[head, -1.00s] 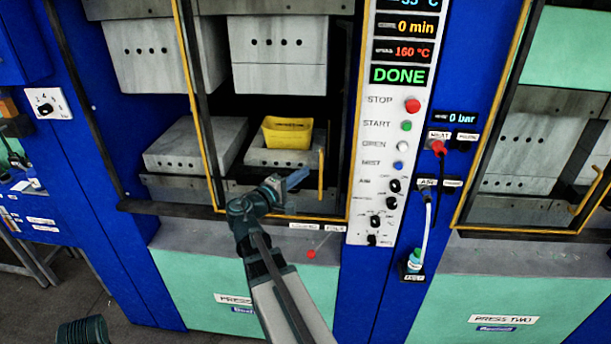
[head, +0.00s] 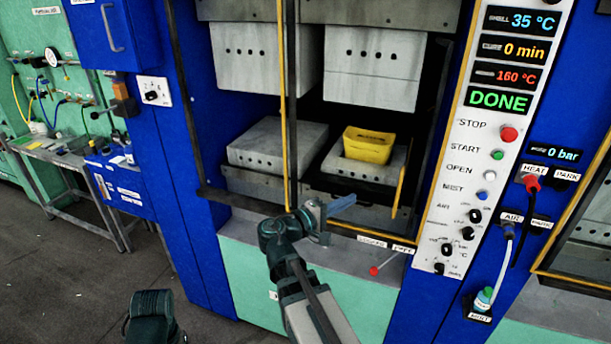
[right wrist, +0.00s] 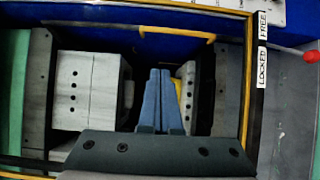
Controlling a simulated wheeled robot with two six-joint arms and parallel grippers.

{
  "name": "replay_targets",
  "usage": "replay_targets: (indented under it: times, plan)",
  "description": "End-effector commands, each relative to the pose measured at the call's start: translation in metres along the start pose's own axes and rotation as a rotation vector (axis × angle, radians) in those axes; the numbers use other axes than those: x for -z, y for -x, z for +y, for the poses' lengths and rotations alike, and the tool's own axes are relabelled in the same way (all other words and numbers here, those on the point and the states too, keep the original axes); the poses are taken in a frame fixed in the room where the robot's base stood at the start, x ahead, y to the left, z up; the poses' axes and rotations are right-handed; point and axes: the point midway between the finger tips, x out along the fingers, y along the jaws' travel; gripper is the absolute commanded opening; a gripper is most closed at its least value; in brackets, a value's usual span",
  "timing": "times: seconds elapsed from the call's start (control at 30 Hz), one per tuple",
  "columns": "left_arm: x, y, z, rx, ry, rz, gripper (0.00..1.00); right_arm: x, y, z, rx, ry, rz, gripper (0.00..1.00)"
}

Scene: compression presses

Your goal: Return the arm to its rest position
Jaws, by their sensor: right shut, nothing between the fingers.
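My right gripper (head: 342,204) is at the end of its raised arm in front of the first press, near the lower edge of its yellow-framed opening. Its blue fingers (right wrist: 163,85) are shut with nothing between them. Behind it, a yellow block (head: 368,145) sits on the lower right grey block (head: 362,167) inside the press; a sliver of it shows in the right wrist view. My left gripper is not in view; a dark teal part of mine shows at the bottom left.
The control panel (head: 484,170) reads DONE, 160 °C and 0 min. A red-knobbed lever (head: 374,270) is below the opening, near the LOCKED and FREE labels. A yellow handle (head: 398,190) stands at the opening's right. A grey table (head: 58,156) is at left, with clear floor before it.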

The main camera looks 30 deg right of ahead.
Motion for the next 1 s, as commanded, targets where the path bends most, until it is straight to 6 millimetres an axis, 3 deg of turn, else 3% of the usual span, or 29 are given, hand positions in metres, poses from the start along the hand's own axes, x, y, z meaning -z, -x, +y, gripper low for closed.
replay_targets:
  times: [0.2,0.27,0.37,0.57,0.7,0.9,1.0]
  plan:
    - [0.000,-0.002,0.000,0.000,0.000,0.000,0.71,0.001,0.003,-0.007,0.020,-0.004,0.004,0.00]
    - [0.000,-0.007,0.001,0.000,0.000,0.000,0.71,0.003,0.011,-0.021,0.065,-0.013,0.013,0.00]
    - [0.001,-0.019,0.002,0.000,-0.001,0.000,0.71,0.008,0.038,-0.064,0.210,-0.033,0.036,0.00]
    - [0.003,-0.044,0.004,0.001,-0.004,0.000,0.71,0.014,0.134,-0.172,0.624,-0.032,0.091,0.00]
    - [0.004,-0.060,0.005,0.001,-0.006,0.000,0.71,0.006,0.215,-0.233,0.905,0.018,0.123,0.00]
    - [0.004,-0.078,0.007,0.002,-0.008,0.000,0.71,-0.019,0.322,-0.287,1.237,0.129,0.152,0.00]
    - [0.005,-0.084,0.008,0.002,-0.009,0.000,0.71,-0.033,0.359,-0.299,1.348,0.180,0.160,0.00]
